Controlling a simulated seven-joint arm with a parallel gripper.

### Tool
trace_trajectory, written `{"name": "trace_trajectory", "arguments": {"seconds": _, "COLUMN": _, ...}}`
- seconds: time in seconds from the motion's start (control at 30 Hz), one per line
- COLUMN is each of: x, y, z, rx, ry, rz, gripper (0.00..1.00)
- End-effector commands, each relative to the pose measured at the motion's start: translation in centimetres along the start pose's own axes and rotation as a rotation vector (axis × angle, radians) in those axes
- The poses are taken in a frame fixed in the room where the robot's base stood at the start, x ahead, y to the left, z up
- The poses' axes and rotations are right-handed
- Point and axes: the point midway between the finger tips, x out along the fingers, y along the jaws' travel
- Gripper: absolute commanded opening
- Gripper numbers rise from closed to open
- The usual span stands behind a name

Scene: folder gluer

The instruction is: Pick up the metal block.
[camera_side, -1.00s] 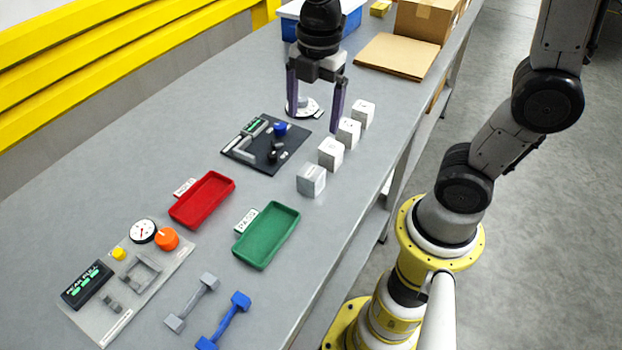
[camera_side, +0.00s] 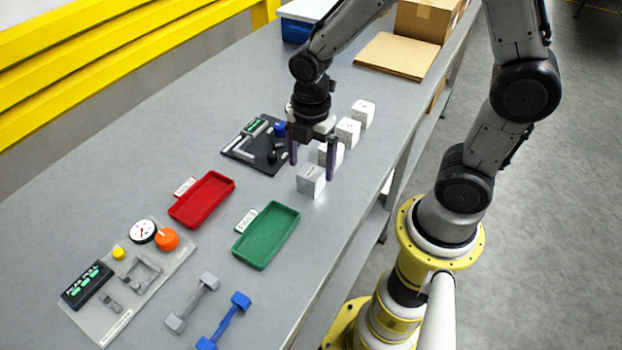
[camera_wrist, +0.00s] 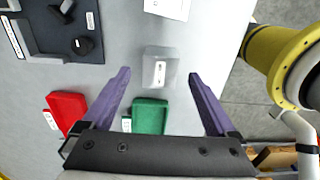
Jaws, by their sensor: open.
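The metal block (camera_side: 311,183) is a grey cube on the table, nearest the trays in a row of blocks. In the wrist view, the metal block (camera_wrist: 160,70) lies between the lines of my two fingers, near the tip ends. In the wrist view my gripper (camera_wrist: 158,74) is open with nothing held. The fingertips look above the table; their exact height against the block is hard to tell.
White cubes (camera_side: 348,131) stand in a row behind the metal block, one partly hidden by my gripper. A black fixture board (camera_side: 240,155) lies to the left. A red tray (camera_side: 203,200) and a green tray (camera_side: 267,236) are in front. The table's right edge is close.

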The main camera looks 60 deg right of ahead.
Motion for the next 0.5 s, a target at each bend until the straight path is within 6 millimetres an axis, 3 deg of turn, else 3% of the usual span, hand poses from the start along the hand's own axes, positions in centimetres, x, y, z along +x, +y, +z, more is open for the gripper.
{"name": "trace_trajectory", "arguments": {"seconds": 0.2, "x": 2.7, "y": -0.1, "z": 0.0, "rx": 0.000, "ry": 0.000, "rz": -0.003, "gripper": 0.93}}
{"name": "trace_trajectory", "arguments": {"seconds": 0.5, "x": 3.0, "y": 0.0, "z": 0.0, "rx": 0.000, "ry": 0.000, "rz": 0.000, "gripper": 0.91}}
